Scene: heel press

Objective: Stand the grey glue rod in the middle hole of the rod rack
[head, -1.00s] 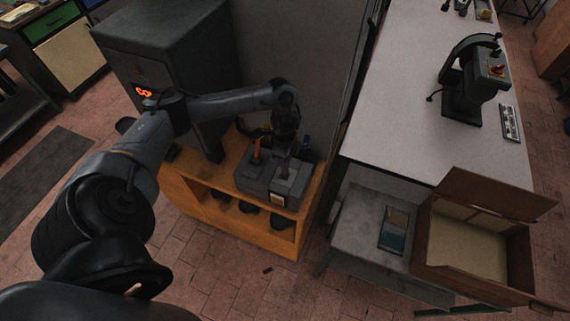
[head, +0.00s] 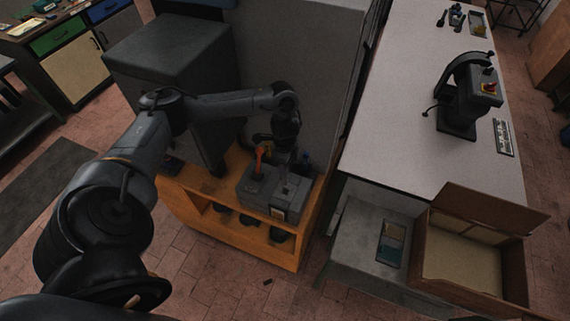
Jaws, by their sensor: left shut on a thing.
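My left gripper (head: 287,151) points down over a grey block-shaped unit (head: 259,201) on the orange wooden bench. The gripper is small and dark here. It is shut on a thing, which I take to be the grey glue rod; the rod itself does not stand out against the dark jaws. An orange rod (head: 259,161) stands upright at the left part of the grey unit, left of the gripper. I cannot clearly tell which part is the rod rack or make out its middle hole. My right gripper does not show.
A dark grey cabinet (head: 165,50) stands left of the bench (head: 215,184). Several dark round things sit on the bench's lower shelf. At right are a white table (head: 400,120) with a black press (head: 463,100), a grey low table (head: 360,240) and an open brown box (head: 465,250).

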